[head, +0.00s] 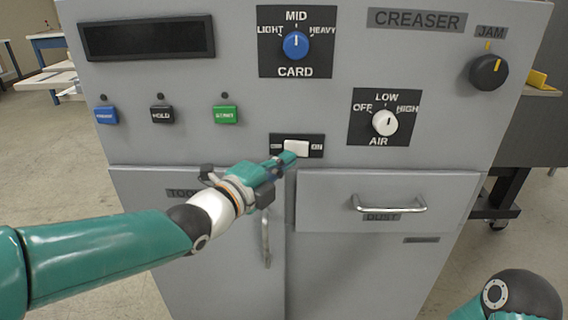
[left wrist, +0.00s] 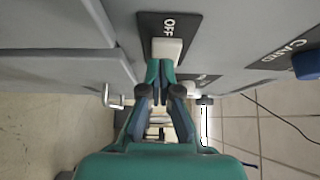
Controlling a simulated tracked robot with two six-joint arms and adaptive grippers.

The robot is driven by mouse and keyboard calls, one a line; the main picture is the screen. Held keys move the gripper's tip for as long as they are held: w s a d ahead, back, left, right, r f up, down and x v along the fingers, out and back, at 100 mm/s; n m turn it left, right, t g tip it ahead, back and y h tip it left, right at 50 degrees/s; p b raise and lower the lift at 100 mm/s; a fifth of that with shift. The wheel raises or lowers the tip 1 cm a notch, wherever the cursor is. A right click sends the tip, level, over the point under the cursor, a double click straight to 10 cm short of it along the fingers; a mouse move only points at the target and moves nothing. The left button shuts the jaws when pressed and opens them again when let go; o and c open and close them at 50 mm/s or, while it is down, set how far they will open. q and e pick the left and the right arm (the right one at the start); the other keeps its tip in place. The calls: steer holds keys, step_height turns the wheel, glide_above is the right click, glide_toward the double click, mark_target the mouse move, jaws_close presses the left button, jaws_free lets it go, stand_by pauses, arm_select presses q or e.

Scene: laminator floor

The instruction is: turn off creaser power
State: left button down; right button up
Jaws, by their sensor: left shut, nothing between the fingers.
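The grey creaser (head: 340,80) has a power switch (head: 297,147), a white piece on a black plate in the middle of its front. The label to its right reads ON; the left one is hard to read in the head view. In the left wrist view the white switch (left wrist: 166,50) lies under the label OFF. My left gripper (head: 287,159) is shut and empty, its tips at the lower edge of the switch. The tips (left wrist: 159,72) also show in the left wrist view; I cannot tell if they touch it. My right gripper is out of view.
A blue card knob (head: 295,45) is above the switch and a white air knob (head: 385,122) to its right. Blue, black and green buttons (head: 225,114) are to the left. A dust drawer with a handle (head: 390,204) and a door handle (head: 265,238) stick out below.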

arm_select(q)
steer(key=w+a+v, duration=0.1)
steer(key=v, duration=1.1)
steer(key=shift+a+p, duration=0.2)
steer(key=shift+p, duration=0.1)
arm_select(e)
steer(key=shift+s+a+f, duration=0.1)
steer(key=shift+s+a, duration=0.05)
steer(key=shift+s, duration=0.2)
arm_select(q)
steer(key=shift+s, duration=0.1)
